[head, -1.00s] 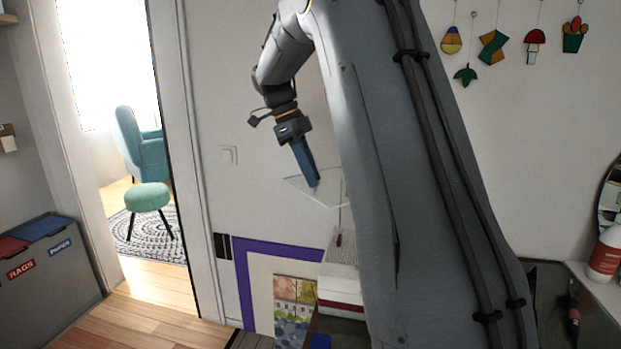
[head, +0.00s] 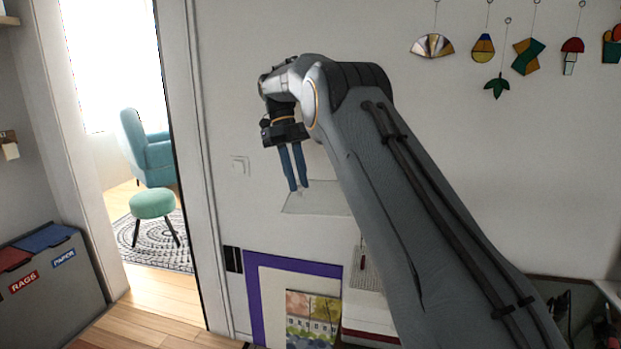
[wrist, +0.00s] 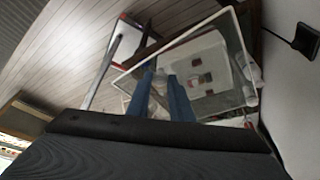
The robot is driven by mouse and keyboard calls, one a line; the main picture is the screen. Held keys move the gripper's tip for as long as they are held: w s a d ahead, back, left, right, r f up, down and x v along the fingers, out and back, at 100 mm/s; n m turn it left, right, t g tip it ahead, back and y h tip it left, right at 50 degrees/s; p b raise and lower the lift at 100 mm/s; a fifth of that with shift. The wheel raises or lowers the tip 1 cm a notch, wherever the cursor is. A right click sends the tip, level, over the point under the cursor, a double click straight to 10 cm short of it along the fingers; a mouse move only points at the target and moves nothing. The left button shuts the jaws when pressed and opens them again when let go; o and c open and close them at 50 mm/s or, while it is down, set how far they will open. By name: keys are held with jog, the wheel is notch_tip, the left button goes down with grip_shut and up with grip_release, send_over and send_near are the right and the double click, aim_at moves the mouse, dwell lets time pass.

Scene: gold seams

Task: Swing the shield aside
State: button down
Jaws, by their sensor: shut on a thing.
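The shield is a thin clear pane (head: 318,201), out from the wall and partly hidden behind my arm in the head view. In the wrist view the shield (wrist: 229,38) shows as a see-through sheet with a pale rim. The fingers (wrist: 163,77) also reach over the near part of the pane in the wrist view. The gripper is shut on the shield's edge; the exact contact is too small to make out.
A white machine (wrist: 205,75) shows through and below the pane. A pale rod (wrist: 103,70) runs beside it. A grey bin (head: 50,285) stands at left, by an open doorway.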

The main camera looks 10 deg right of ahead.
jog(key=shift+w+m+p, duration=0.3)
jog(key=shift+w+m, duration=0.2)
jog(key=shift+w, duration=0.6)
jog(key=shift+a, duration=0.1)
jog(key=c, duration=1.6)
grip_release()
jog(key=shift+o, duration=0.2)
